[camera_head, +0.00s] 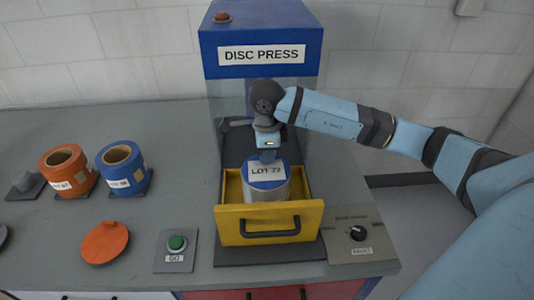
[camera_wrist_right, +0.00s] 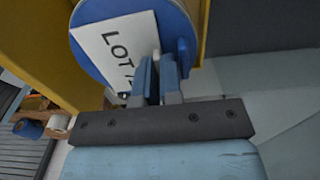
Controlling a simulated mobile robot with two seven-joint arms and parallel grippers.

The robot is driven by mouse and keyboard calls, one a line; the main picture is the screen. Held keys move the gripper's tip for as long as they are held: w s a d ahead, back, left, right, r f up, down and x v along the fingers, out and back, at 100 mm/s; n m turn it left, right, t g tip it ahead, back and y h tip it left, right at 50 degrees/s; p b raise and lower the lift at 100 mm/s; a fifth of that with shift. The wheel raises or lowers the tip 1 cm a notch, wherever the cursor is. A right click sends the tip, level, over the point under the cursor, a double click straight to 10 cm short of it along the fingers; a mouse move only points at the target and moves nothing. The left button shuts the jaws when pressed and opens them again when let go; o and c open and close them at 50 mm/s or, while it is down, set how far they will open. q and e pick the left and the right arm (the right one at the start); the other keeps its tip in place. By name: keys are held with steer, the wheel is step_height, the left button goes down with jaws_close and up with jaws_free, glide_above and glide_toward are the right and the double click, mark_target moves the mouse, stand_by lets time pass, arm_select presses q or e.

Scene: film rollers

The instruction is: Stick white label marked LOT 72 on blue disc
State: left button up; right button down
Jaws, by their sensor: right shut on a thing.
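The white label (camera_head: 266,172) reads LOT 72 in the head view. It lies over or flat against the top face of the blue disc (camera_head: 250,183); I cannot tell whether it is stuck. The disc sits on a pale metal cylinder in the open yellow drawer (camera_head: 230,222). My right gripper (camera_head: 268,156) comes down from above at the label's far edge, shut on the label. In the right wrist view, the fingers (camera_wrist_right: 158,82) cover the end of the label (camera_wrist_right: 115,52) above the blue disc (camera_wrist_right: 90,15). My left gripper is not in view.
The blue disc press (camera_head: 262,85) stands behind the drawer. Orange (camera_head: 68,170) and blue (camera_head: 123,168) labelled rollers stand at left. An orange disc (camera_head: 104,242), a green GO button (camera_head: 177,243) and a dial panel (camera_head: 356,236) lie near the front. The back left counter is clear.

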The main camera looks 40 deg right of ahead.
steer(key=shift+f, duration=0.1)
steer(key=c, duration=1.2)
jaws_free()
steer(key=o, duration=0.5)
